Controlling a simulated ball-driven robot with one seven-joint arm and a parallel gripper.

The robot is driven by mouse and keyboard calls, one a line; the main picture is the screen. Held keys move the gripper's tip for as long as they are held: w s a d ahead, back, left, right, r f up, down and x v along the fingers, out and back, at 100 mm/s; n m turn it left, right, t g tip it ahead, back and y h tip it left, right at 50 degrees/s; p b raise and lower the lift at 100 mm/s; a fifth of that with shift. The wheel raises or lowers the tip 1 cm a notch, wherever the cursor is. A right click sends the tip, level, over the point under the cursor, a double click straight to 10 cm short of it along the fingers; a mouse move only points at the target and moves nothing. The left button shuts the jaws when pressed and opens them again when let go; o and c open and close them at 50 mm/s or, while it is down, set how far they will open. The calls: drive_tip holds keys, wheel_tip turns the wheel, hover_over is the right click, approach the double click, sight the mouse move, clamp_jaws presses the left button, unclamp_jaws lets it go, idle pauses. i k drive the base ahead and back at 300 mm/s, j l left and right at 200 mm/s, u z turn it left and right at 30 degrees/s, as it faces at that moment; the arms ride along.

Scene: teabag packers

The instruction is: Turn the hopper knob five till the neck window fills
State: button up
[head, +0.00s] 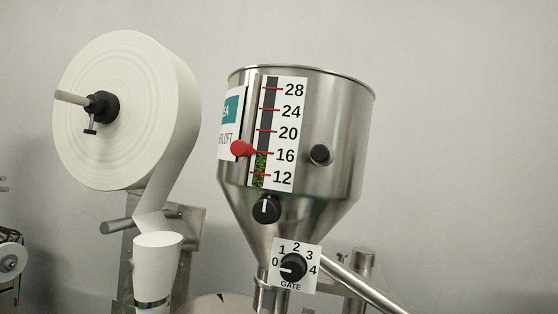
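A steel hopper (345,190) with a conical lower part stands right of centre. On its neck, a black gate knob (296,266) sits on a white GATE plate (311,284) marked 0 to 4, with no 5. Its white mark points left, near 0. Another black knob (266,209) on the cone has its white mark pointing up. A tall sight window (269,110) beside a 12 to 28 scale (287,130) shows green leaf to about 16, dark above. A red pointer (242,149) is at 16. No separate neck window can be made out. My gripper is not in view.
A large white paper roll (115,125) on a spindle is at left, its web running down to a white paper cone (158,255). A black round fitting (320,154) sticks out of the hopper. A slanted metal pipe (355,285) passes right of the neck.

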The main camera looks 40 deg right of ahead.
sight(267, 209)
drive_tip(key=i+z, duration=0.25)
drive_tip(key=i, duration=0.2)
drive_tip(key=i+j+z, duration=0.25)
drive_tip(key=i, duration=0.15)
